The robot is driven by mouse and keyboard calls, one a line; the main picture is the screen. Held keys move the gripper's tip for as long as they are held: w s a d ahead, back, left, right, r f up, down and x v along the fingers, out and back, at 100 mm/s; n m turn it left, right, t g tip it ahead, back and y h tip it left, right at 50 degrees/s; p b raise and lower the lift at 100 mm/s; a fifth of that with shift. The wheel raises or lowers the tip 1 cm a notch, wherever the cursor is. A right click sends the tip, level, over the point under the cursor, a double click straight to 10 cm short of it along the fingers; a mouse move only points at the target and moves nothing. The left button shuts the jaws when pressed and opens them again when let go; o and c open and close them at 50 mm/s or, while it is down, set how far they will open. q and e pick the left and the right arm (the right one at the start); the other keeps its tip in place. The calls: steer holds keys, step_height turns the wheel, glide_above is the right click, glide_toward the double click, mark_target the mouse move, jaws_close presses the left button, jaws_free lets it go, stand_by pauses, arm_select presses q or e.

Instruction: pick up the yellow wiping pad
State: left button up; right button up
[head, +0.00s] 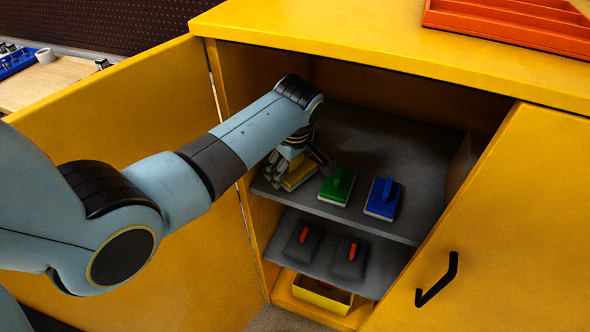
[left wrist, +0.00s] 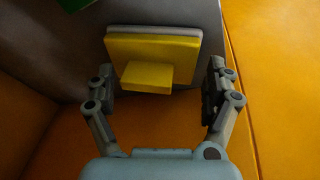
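The yellow wiping pad (head: 299,174) sits at the left end of the upper shelf (head: 395,229) inside the yellow cabinet, partly hidden by my left gripper (head: 291,165). In the left wrist view the pad (left wrist: 152,50) shows its yellow face, a grey layer along its edge and a block-like yellow handle (left wrist: 147,77). My left gripper (left wrist: 157,93) is open, with its fingers apart on either side of the handle and a visible gap to each side. My right gripper is in neither view.
A green pad (head: 337,186) and a blue pad (head: 382,198) stand to the right on the same shelf. The lower shelf holds two dark pads with red handles (head: 352,252). A yellow bin (head: 322,294) stands below. Cabinet walls and the open left door are close to my arm.

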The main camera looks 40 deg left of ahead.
arm_select(q)
steer(key=c, duration=0.9)
steer(key=shift+c, duration=0.7)
steer(key=shift+r, duration=0.1)
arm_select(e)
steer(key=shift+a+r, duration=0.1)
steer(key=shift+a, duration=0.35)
